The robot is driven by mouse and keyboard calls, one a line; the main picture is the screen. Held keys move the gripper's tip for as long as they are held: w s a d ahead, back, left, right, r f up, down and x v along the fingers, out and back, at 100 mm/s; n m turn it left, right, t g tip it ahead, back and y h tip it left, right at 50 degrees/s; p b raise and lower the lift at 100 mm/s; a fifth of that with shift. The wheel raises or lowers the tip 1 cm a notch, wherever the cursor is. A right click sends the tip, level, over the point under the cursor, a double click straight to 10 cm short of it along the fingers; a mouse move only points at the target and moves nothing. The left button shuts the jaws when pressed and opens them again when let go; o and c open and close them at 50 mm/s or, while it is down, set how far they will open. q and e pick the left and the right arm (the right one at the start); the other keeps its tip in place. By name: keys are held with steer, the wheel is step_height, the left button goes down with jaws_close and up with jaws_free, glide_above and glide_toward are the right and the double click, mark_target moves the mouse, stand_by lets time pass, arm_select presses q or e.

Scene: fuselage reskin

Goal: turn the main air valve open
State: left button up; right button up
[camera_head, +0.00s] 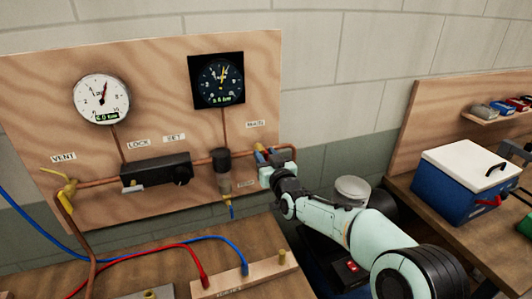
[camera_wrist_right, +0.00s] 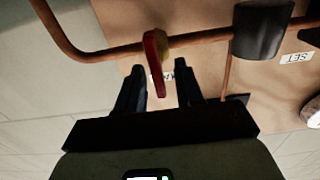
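The main air valve, a yellow body (camera_wrist_right: 164,41) with a red lever (camera_wrist_right: 154,62), sits on the copper pipe in the right wrist view. In the head view my right gripper (camera_head: 264,158) covers most of it, below the MAIN label (camera_head: 255,124). In the right wrist view my right gripper (camera_wrist_right: 158,88) is open. Its two dark fingers stand on either side of the red lever, with a visible gap to each. My left gripper is not in view.
The wooden panel (camera_head: 150,60) also carries a white gauge (camera_head: 102,99), a dark gauge (camera_head: 217,80), a black regulator block (camera_head: 156,172) and a yellow vent valve (camera_head: 66,190). Hoses lie on the bench below. A blue box with a white lid (camera_head: 460,190) stands at the right.

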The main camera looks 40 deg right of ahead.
steer(key=shift+w, duration=0.1)
jaws_close()
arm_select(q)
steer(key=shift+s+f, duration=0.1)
arm_select(e)
steer(key=shift+n, duration=0.3)
steer(key=shift+a+f+n+b, duration=0.1)
steer(key=shift+n+b, duration=0.2)
steer(key=shift+n, duration=0.3)
steer(key=shift+a+f+n+b, duration=0.1)
steer(key=shift+n+b, duration=0.2)
steer(key=shift+n, duration=0.3)
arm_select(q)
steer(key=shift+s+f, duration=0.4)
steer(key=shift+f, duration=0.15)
arm_select(e)
steer(key=shift+w+a+f+n, duration=0.1)
steer(key=shift+a+f+n, duration=0.1)
steer(key=shift+n, duration=2.25)
steer(key=shift+w+a+f+n, duration=0.1)
steer(key=shift+a+f+n, duration=0.1)
steer(key=shift+n, duration=2.3)
steer(key=shift+a+f+n, duration=0.1)
steer(key=shift+f+n, duration=0.1)
steer(key=shift+n, duration=2.25)
